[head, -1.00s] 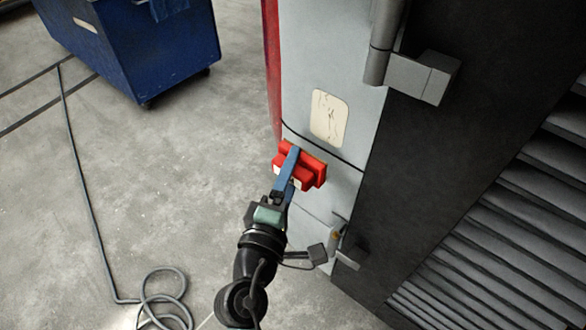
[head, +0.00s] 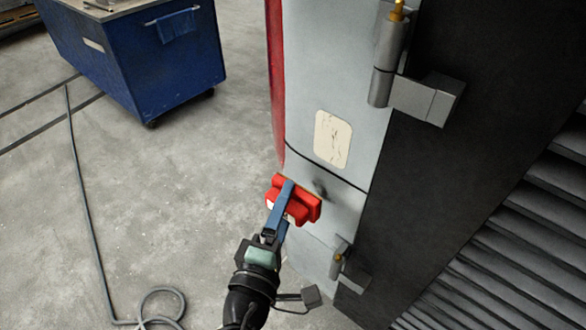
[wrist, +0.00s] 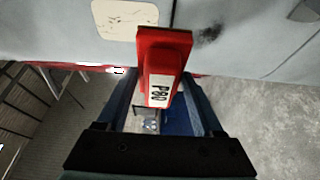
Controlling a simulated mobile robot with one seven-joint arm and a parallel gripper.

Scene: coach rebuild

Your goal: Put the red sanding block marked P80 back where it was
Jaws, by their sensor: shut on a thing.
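The red sanding block (head: 311,211) is in my gripper (head: 284,203), in front of the pale coach panel. In the wrist view the block (wrist: 165,55) sits between the two blue fingers, with a white P80 label facing the camera. The fingers are shut on its narrower grip part. Its wider base faces the panel (head: 329,80). I cannot tell whether the base touches the panel. A dark smudge (head: 320,188) shows on the panel beside the block, and also in the wrist view (wrist: 209,33).
A cream patch (head: 332,139) is on the panel above the block, over a thin dark line. Grey hinges (head: 425,100) stick out to the right, with another lower down (head: 346,265). A blue cart (head: 150,65) stands back left. A cable (head: 88,215) lies on the otherwise open floor.

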